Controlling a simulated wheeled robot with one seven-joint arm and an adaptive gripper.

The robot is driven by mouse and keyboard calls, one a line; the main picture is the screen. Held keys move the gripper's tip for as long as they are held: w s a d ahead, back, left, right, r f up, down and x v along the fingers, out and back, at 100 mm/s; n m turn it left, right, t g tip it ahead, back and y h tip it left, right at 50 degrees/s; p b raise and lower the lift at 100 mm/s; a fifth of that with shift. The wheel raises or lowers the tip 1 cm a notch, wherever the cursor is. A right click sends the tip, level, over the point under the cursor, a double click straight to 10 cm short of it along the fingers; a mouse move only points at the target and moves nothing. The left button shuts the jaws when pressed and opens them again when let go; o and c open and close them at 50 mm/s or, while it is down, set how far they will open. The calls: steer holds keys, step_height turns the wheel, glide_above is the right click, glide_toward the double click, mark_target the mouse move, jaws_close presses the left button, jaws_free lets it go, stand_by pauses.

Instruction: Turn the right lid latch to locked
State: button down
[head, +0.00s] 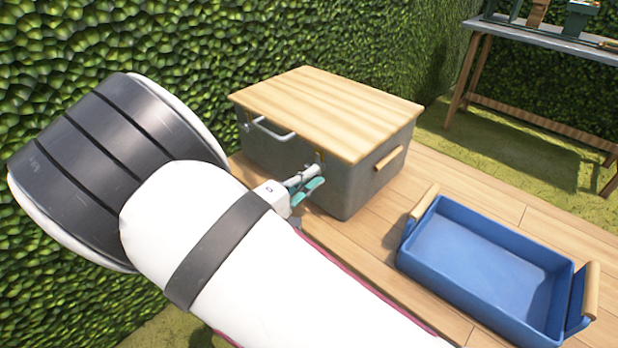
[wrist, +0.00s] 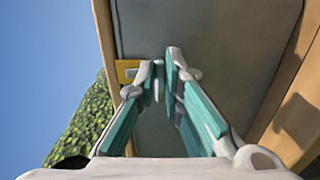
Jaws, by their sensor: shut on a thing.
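The grey chest (head: 290,150) has a closed wooden lid (head: 325,108). The right lid latch shows its yellow plate (wrist: 127,71) in the wrist view, at the lid's edge; a bit of its brassy plate also shows in the head view (head: 318,157). My gripper (wrist: 165,68) has its teal fingers close together at the chest's front wall, beside the plate. It is shut on the latch's lever, which is mostly hidden between the fingertips, so I cannot tell its exact angle. In the head view my gripper (head: 314,178) is at the front wall, below the lid.
A metal handle (head: 272,132) is on the chest's front, left of my gripper. A wooden side handle (head: 388,158) sticks out at right. A blue tray (head: 420,262) stands on the wooden deck (head: 490,200). A hedge (head: 190,60) is close behind. A workbench (head: 545,35) stands at far right.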

steer(key=shift+w+d, duration=0.1)
steer(key=shift+d, duration=0.1)
steer(key=c, duration=1.6)
jaws_free()
steer(key=shift+a, duration=0.1)
steer(key=v, duration=1.2)
